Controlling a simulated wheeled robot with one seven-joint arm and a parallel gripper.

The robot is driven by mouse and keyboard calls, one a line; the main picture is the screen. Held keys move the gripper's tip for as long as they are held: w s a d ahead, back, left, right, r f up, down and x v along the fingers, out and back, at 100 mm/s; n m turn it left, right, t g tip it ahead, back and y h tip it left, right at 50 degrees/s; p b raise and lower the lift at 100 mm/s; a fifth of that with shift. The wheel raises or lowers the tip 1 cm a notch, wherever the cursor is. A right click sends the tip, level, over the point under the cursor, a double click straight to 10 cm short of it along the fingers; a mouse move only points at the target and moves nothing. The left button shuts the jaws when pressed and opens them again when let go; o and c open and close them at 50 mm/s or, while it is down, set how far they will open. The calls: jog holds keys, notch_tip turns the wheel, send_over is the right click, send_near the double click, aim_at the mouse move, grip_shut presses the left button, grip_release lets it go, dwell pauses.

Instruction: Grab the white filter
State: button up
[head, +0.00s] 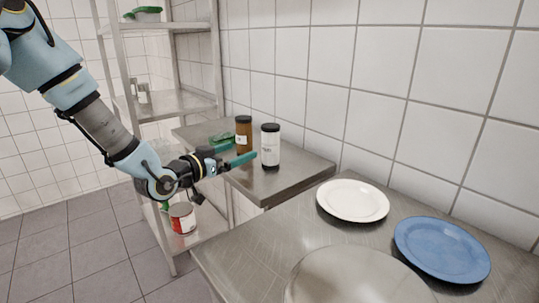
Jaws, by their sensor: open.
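A white cylinder with a black lid and dark base (270,147), the only thing that fits the white filter, stands upright on the far metal table. One fingertip shows close to the left side of the cylinder. I cannot tell whether it touches it. Nothing is seen between the fingers.
A brown jar with a black lid (243,134) stands just left of the white cylinder. The near metal table (240,255) holds a white plate (353,200) and a blue plate (442,249). A metal shelf (180,104) stands behind my arm, with a red can (182,218) low down.

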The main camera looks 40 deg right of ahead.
aim_at(264, 139)
jog(key=shift+s+d+r+h, duration=0.25)
jog(key=shift+s+d, duration=0.2)
jog(key=shift+d, duration=0.15)
jog(key=shift+s+d+r+h, duration=0.15)
jog(key=shift+s+d+r, duration=0.1)
jog(key=shift+s+d, duration=0.25)
jog(key=d, duration=0.2)
jog(key=d+p, duration=0.1)
jog(key=shift+w+d, duration=0.4)
jog(key=d+p, duration=0.2)
jog(key=d, duration=0.1)
jog(key=d+p, duration=0.1)
jog(key=d, duration=0.1)
jog(key=shift+d+r, duration=0.15)
jog(key=shift+r, duration=0.25)
jog(key=shift+w+d+f, duration=0.15)
jog(key=shift+d, duration=0.15)
jog(key=shift+c, duration=0.2)
jog(key=c, duration=1.5)
